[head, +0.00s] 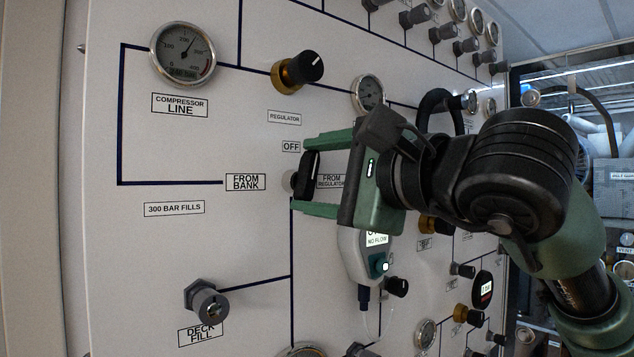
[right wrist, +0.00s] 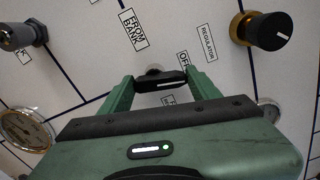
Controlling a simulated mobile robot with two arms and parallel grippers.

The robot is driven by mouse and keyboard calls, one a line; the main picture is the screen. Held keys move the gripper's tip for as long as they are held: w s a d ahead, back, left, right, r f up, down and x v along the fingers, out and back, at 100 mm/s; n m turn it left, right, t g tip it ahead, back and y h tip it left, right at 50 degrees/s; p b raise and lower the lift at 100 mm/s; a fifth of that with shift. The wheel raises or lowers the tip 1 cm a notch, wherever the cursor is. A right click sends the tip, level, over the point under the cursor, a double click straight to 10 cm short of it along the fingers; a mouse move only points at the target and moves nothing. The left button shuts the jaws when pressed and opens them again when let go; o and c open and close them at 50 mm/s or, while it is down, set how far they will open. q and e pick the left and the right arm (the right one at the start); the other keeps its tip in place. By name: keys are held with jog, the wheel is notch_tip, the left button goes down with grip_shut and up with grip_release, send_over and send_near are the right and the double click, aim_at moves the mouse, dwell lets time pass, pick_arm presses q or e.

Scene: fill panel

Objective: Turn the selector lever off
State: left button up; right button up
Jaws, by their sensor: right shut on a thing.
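The selector lever (head: 307,174) is a black handle on the white panel, between the FROM BANK label (head: 245,182) and the FROM REGULATOR label (head: 331,181). It stands close to upright in the head view, its upper end near the OFF label (head: 291,146). My right gripper (head: 302,176) is shut on it, one green finger at each end. In the right wrist view the lever (right wrist: 160,82) spans the gap between the fingers, with a white line along its face. The gripper body partly covers FROM REGULATOR. My left gripper is not in view.
A black-and-brass regulator knob (head: 298,70) sits above the lever, and a compressor gauge (head: 183,53) at upper left. A grey deck fill knob (head: 207,302) is at lower left. A handheld analyser (head: 376,262) hangs just below my gripper.

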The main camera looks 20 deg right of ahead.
jog(key=shift+a+n, duration=0.1)
jog(key=shift+n, duration=1.1)
jog(key=shift+f, duration=0.1)
jog(key=o, duration=1.4)
jog(key=shift+s, duration=0.1)
jog(key=b+v, duration=0.2)
jog(key=v, duration=0.5)
jog(key=shift+s+b, duration=0.35)
jog(key=shift+b, duration=0.05)
